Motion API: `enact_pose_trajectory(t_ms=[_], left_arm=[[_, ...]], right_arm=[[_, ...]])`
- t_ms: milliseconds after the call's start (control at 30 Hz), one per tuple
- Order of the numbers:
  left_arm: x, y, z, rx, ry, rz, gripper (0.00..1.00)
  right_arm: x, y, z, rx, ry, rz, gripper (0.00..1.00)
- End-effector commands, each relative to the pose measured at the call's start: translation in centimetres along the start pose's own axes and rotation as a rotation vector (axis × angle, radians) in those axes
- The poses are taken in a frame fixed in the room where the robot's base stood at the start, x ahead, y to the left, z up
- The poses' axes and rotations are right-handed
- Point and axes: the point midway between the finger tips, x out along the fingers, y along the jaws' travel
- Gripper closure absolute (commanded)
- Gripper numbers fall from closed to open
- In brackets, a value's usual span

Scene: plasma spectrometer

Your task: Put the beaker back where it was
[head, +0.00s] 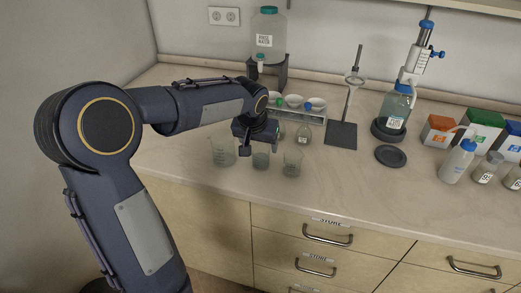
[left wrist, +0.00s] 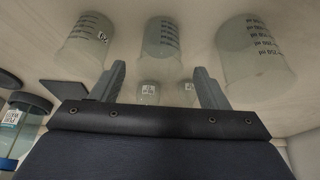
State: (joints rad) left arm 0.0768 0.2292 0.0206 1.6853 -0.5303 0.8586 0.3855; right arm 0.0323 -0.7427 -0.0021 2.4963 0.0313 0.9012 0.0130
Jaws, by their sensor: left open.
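Three clear beakers stand in a row on the bench in the head view: a left one (head: 223,153), a middle one (head: 261,159) and a right one (head: 292,163). My left gripper (head: 257,143) is open, just above and behind the middle beaker, partly covering it. In the left wrist view, the open fingers (left wrist: 160,78) point toward the middle beaker (left wrist: 160,42), which lines up with the gap between them. The other two beakers, one on the left (left wrist: 84,42) and one on the right (left wrist: 254,48), lie outside the fingers. My right gripper is out of view.
A flask (head: 304,135) stands close right of the gripper, with a rack (head: 318,118) behind. A stand (head: 342,135), a dispenser bottle (head: 393,110) and a round dark disc (head: 390,156) are farther right. The bench front (head: 350,195) is clear.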

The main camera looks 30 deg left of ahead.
Motion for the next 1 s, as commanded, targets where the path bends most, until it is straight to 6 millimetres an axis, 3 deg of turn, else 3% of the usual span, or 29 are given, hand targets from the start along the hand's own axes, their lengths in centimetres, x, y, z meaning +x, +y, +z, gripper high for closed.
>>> enact_pose_trajectory(t_ms=[100, 233, 533, 633, 767, 1000], left_arm=[[-2.8, 0.1, -0.1, 0.0, 0.005, 0.002, 0.31], [-5.0, 0.0, -0.1, 0.001, 0.003, 0.001, 0.31], [-7.0, 0.0, 0.1, 0.001, 0.0, 0.002, 0.31], [-7.8, -0.1, 1.5, 0.001, -0.001, 0.023, 0.31], [-9.9, 0.0, 6.9, 0.006, -0.001, 0.105, 0.31], [-11.8, 2.2, 20.1, 0.007, 0.017, 0.311, 0.31]], right_arm=[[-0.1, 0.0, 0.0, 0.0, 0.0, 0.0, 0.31], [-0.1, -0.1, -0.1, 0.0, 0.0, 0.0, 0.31], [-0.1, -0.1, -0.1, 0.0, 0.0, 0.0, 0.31], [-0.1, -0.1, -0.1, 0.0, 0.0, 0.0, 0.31], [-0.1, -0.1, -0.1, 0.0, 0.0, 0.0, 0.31], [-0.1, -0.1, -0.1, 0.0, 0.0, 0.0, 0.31]])
